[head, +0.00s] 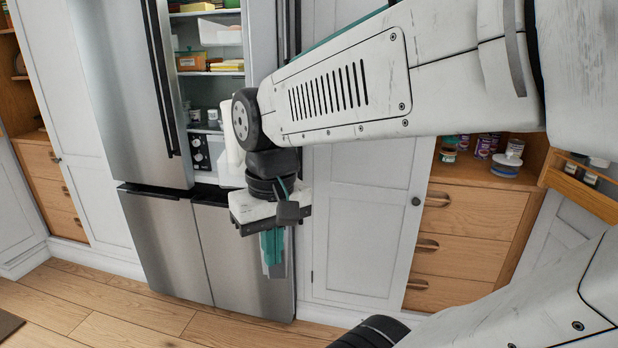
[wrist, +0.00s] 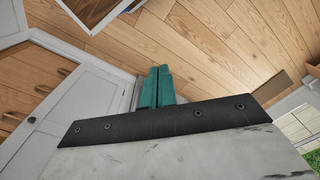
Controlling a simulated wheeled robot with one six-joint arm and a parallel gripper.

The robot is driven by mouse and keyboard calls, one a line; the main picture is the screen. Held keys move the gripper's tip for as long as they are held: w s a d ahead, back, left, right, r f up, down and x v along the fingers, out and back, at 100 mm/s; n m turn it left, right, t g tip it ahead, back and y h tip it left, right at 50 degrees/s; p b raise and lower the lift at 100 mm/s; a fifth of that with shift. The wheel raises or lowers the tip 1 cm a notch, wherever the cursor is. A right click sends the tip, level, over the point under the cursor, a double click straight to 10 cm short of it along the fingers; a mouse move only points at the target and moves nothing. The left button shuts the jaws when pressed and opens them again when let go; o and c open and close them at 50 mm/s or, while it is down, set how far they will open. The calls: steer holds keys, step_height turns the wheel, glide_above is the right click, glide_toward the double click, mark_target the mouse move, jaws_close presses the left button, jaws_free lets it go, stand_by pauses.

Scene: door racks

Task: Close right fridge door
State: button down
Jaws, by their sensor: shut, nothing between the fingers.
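The fridge's right door (head: 262,38) stands open, seen almost edge-on, with a dark handle near its outer edge; much of it is hidden behind my arm. The left fridge door (head: 125,100) is steel and looks shut. Between them the lit interior (head: 208,88) shows shelves with food and jars. My gripper (head: 272,252) points down in front of the lower right drawer front, below the open door's visible part. Its teal fingers are together and empty, and they also show in the wrist view (wrist: 156,88). I cannot tell whether the gripper or wrist touches the door.
Two steel lower fronts (head: 165,240) look shut. A white cabinet door (head: 358,225) and wooden drawers (head: 455,250) with jars above stand to the right. More wooden drawers (head: 50,180) stand at the left. The wooden floor (head: 120,315) before the fridge is clear.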

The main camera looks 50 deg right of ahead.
steer(key=d+r+m+t+y, duration=0.3)
steer(key=d+m, duration=0.9)
steer(key=d, duration=0.4)
steer(key=d+r+m+t+y, duration=0.2)
steer(key=d+r+m+t, duration=0.2)
steer(key=d+m, duration=1)
steer(key=w+a+f+n, duration=0.2)
steer(key=w+a+f, duration=0.2)
steer(key=w+f, duration=0.3)
steer(key=shift+w+a+f, duration=0.15)
steer(key=shift+w+a, duration=0.25)
steer(key=shift+w, duration=0.85)
steer(key=shift+w+a, duration=0.1)
